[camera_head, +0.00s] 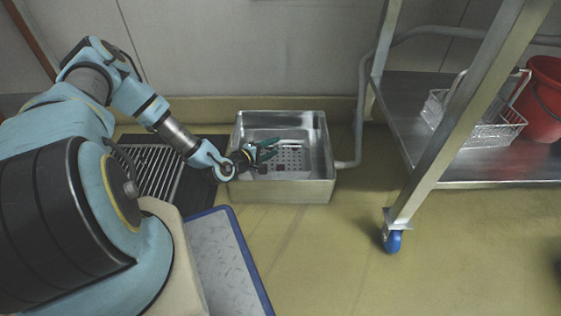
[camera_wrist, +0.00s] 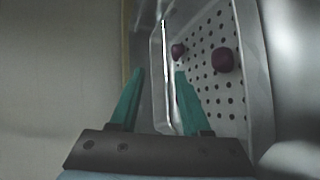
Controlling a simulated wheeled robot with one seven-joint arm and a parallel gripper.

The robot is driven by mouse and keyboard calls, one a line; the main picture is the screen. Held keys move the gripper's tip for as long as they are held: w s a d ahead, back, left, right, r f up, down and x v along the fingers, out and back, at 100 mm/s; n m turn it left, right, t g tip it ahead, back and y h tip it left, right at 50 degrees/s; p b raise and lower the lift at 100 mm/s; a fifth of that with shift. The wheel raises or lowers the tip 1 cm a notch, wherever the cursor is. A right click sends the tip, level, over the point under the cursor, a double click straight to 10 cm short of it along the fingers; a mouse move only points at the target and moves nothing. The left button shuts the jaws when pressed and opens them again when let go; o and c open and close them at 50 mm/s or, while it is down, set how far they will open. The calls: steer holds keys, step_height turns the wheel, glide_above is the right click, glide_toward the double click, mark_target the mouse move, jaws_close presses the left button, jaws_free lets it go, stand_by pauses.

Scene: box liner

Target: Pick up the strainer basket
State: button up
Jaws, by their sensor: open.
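The strainer basket (camera_head: 292,153) is a pale perforated tray inside the open metal box (camera_head: 285,191) on the floor. In the wrist view, its hole-dotted bottom (camera_wrist: 207,97) fills the right half, with two dark purple round items (camera_wrist: 222,60) in it. My gripper (camera_head: 269,149) is over the left part of the box with its green fingers spread. In the wrist view, my gripper (camera_wrist: 160,73) has one finger on each side of the basket's bright near rim as seen. I cannot tell whether the fingers touch it. My gripper hides part of the basket in the head view.
A metal shelf rack (camera_head: 460,176) on blue casters stands at the right, holding a wire basket (camera_head: 486,133) and a red bucket (camera_head: 543,100). A grey pipe (camera_head: 360,110) runs beside the box. A floor grate (camera_head: 160,170) lies left.

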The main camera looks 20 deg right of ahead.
mark_target(286, 154)
steer(key=shift+f, duration=0.95)
steer(key=shift+w+d+b, duration=0.25)
steer(key=shift+d+b, duration=0.1)
steer(key=shift+d, duration=0.2)
steer(key=b+x, duration=0.3)
steer(key=x, duration=0.2)
steer(key=shift+w+d+f, duration=0.1)
steer(key=shift+d+f, duration=0.1)
steer(key=shift+w+d, duration=0.15)
steer(key=shift+d, duration=0.2)
jaws_close()
